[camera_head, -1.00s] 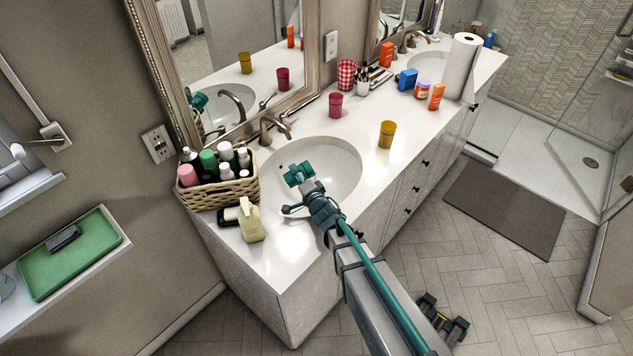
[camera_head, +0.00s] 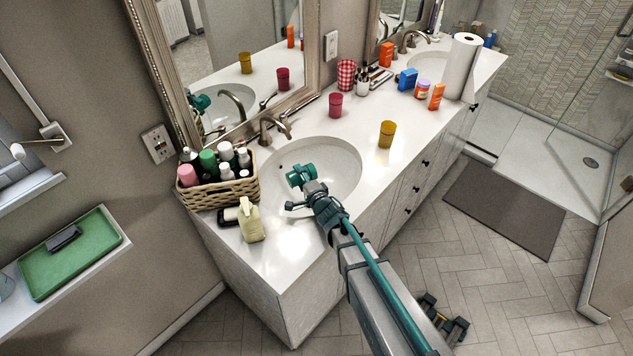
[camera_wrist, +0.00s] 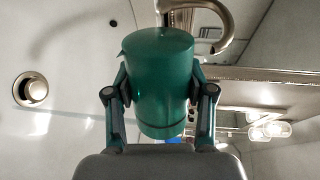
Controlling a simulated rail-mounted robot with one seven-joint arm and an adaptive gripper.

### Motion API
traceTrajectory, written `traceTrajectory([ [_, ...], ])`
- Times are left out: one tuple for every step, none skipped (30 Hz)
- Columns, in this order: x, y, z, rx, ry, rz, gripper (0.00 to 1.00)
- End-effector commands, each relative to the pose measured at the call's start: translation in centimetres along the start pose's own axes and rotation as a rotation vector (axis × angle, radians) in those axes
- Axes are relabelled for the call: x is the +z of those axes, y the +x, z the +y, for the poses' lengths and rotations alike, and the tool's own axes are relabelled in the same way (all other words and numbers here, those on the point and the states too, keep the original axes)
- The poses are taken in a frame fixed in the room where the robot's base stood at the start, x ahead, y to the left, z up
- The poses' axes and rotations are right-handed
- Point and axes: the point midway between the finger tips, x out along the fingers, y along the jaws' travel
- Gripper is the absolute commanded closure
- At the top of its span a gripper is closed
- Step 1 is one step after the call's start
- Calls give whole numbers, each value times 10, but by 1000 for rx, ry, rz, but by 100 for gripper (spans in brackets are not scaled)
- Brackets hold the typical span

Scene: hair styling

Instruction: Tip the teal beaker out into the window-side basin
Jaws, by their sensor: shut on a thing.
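The teal beaker (camera_head: 300,175) is over the near white basin (camera_head: 343,172), toward its left front part. It looks tipped onto its side rather than upright. My gripper (camera_head: 311,188) is shut on the beaker. In the wrist view the beaker (camera_wrist: 163,85) sits between both fingers, and its inside is hidden. The basin's drain (camera_wrist: 32,90) shows at the left there. I cannot tell whether anything is left inside the beaker.
A bronze faucet (camera_head: 270,130) stands behind the basin. A wicker basket of bottles (camera_head: 222,192) and a cream bottle (camera_head: 250,222) stand left of it. A red cup (camera_head: 335,105) and a yellow cup (camera_head: 387,134) are to the right. A second basin (camera_head: 428,68) lies farther back.

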Motion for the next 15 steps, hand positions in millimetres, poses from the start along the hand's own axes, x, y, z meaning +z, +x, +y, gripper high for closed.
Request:
traceTrajectory([
  [0,0,0,0,0,0,84],
  [0,0,0,0,0,0,84],
  [0,0,0,0,-1,0,84],
  [0,0,0,0,-1,0,84],
  [0,0,0,0,-1,0,84],
  [0,0,0,0,-1,0,84],
  [0,0,0,0,-1,0,84],
  [0,0,0,0,-1,0,84],
  [0,0,0,0,-1,0,84],
  [0,0,0,0,0,0,84],
  [0,0,-1,0,5,-1,84],
  [-1,0,-1,-1,17,-2,84],
  [-1,0,-2,-1,28,-4,84],
  [-2,0,-3,-1,44,-6,84],
  [-3,-1,-4,-1,70,-9,84],
])
